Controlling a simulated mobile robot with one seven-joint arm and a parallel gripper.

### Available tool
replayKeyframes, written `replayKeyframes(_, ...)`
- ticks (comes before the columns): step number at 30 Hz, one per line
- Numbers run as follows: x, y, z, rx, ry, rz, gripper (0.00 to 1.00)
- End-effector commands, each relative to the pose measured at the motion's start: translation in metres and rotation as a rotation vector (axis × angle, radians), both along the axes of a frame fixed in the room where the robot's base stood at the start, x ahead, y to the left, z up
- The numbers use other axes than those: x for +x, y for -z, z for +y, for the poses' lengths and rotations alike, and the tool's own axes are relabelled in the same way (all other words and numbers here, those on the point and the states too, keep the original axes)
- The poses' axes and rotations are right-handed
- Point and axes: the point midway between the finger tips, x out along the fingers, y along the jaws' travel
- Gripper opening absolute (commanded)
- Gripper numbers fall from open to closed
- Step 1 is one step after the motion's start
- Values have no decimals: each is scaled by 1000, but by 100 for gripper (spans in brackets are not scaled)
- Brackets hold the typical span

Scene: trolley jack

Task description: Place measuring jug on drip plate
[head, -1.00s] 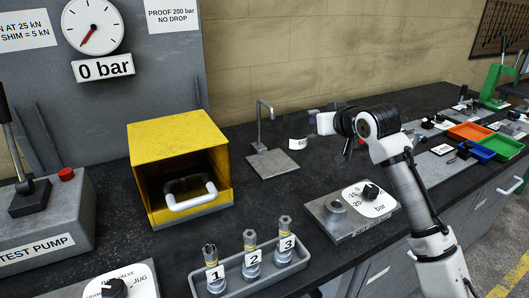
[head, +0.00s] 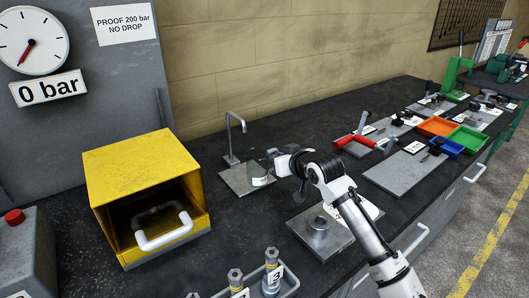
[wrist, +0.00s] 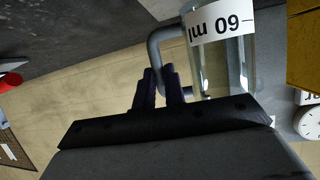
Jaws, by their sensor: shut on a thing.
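The measuring jug (head: 258,171) is clear, with a white label. In the wrist view the jug (wrist: 222,68) fills the upper right, its label reads 60 ml upside down, and its grey handle lies between my fingers. My gripper (head: 277,154) is shut on the handle; the fingers also show in the wrist view (wrist: 159,92). The drip plate (head: 236,181) is a flat grey square below a bent spout pipe. The jug overlaps the plate's right part in the head view. I cannot tell whether its base touches the plate.
The spout pipe (head: 230,135) rises at the plate's back left. A yellow box (head: 142,168) with a white handle stands to the left. Numbered fittings (head: 271,272) stand in a tray at the front.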

Motion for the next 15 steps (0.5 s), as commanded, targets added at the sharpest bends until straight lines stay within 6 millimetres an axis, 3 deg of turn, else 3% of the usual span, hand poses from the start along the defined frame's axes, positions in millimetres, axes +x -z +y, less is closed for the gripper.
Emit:
replayKeyframes(3,0,24,-1,2,2,2,0)
replayKeyframes(9,31,22,18,-1,-2,-1,0)
replayKeyframes(15,45,22,25,-2,-1,-1,0)
